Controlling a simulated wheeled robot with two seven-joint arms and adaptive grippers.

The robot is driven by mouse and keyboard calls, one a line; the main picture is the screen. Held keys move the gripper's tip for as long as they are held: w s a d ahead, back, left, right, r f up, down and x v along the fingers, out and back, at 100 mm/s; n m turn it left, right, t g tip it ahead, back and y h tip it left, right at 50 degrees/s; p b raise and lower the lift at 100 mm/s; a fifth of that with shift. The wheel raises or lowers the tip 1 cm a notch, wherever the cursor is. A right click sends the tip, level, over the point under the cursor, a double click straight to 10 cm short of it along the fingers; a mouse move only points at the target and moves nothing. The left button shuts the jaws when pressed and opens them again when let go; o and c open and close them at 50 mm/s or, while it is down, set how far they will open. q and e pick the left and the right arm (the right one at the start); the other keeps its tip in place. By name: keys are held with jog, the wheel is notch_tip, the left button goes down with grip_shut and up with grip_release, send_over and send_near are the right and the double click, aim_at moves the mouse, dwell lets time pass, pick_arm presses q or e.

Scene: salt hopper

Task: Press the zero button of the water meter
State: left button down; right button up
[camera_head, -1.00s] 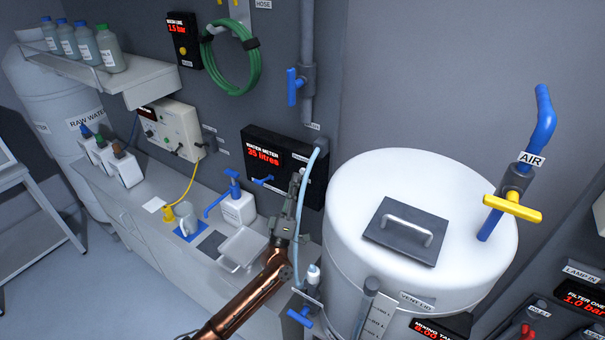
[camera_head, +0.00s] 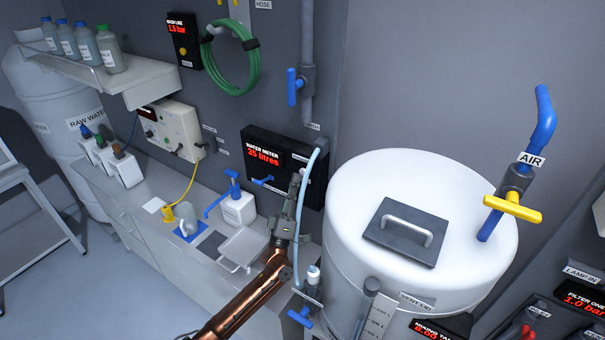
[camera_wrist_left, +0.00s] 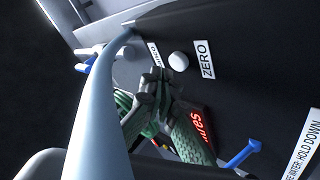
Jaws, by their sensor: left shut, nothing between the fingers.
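The water meter (camera_head: 262,140) is a black wall box with red lit digits, left of the white tank. In the left wrist view, its round white zero button (camera_wrist_left: 179,61) sits beside the ZERO label (camera_wrist_left: 207,59). My left gripper (camera_head: 296,180) is in front of the meter's right part. In the left wrist view, its green-grey fingers (camera_wrist_left: 154,78) are together and empty, with the tips a little to the left of and below the button. They appear apart from it, though depth is hard to judge. The button cannot be made out in the head view. My right gripper is not in view.
A pale blue hose (camera_head: 302,205) hangs close beside my left gripper and crosses the left wrist view. A blue lever (camera_head: 263,180) sticks out below the meter display. The white tank (camera_head: 345,215) stands just right. A blue-topped pump bottle (camera_head: 239,208) stands on the counter.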

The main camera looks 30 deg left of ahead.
pick_arm(q)
jog(key=shift+w, duration=0.15)
jog(key=shift+w, duration=0.3)
jog(key=shift+w+d, duration=0.1)
jog(key=shift+w, duration=0.35)
dwell(0.9)
jog(key=shift+s, duration=0.95)
jog(key=s, duration=0.1)
jog(key=s+p, duration=0.1)
jog(key=s, duration=0.1)
jog(key=s+p, duration=0.1)
jog(key=s, duration=0.1)
jog(key=shift+a, duration=0.25)
